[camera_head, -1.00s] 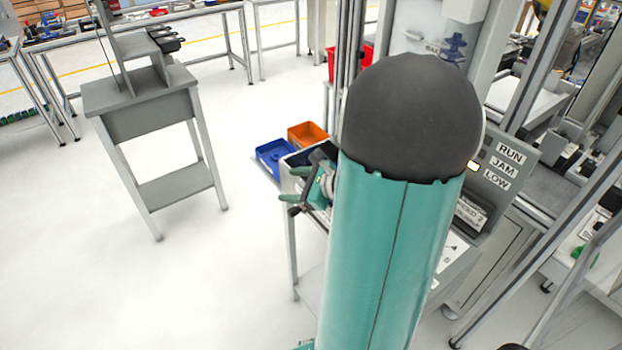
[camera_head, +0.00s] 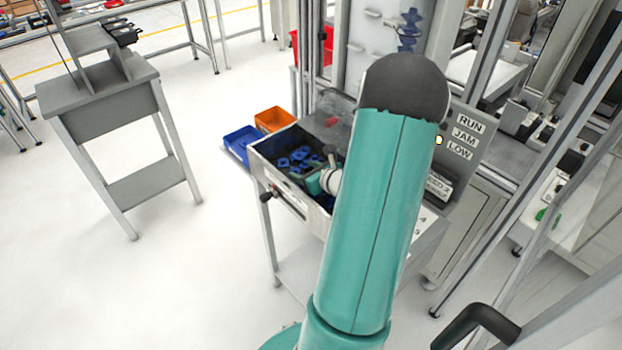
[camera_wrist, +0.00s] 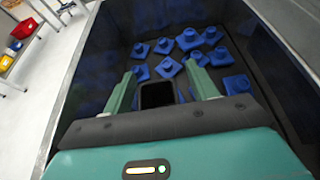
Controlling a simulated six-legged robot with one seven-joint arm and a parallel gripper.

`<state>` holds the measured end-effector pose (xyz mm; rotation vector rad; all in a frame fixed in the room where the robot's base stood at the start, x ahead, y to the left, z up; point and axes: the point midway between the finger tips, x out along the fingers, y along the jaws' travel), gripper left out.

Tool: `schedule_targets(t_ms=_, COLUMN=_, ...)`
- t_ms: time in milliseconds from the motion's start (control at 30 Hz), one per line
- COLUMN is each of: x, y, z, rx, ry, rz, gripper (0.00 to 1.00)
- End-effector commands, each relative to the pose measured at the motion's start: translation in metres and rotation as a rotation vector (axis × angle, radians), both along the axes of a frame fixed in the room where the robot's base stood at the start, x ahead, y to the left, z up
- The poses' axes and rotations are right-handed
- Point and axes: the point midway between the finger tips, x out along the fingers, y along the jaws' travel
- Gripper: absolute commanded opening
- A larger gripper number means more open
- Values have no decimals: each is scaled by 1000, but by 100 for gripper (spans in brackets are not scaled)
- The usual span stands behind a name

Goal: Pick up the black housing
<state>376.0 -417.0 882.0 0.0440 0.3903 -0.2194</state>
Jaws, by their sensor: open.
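My gripper (camera_wrist: 160,70) is open inside a dark-walled bin, its two green fingers spread. In the wrist view, a black box-like shape with a pale rim (camera_wrist: 157,95) shows low between the fingers. I cannot tell whether it is the black housing or part of my gripper. Several blue parts (camera_wrist: 188,40) lie on the dark bin floor ahead of and beside the fingers. In the head view, my gripper (camera_head: 316,182) is at the bin (camera_head: 292,198), partly hidden by my arm. Blue parts (camera_head: 300,155) show behind it.
The bin's walls (camera_wrist: 85,75) rise close on both sides. An orange tray (camera_head: 274,119) and a blue tray (camera_head: 240,140) sit to its left. A grey stand (camera_head: 105,95) with black items (camera_head: 122,33) is further left. A RUN/JAM/LOW panel (camera_head: 465,140) stands right.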

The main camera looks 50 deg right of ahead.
Motion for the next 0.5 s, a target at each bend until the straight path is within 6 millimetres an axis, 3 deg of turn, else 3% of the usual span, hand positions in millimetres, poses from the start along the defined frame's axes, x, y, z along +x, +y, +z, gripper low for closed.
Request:
schedule_targets(t_ms=233, x=3, y=0, z=-1, rx=0, ry=0, rz=1, gripper=56)
schedule_targets(t_ms=467, x=2, y=0, z=0, rx=-1, ry=0, rz=1, gripper=11)
schedule_targets(t_ms=500, x=2, y=0, z=0, rx=-1, ry=0, rz=0, gripper=10)
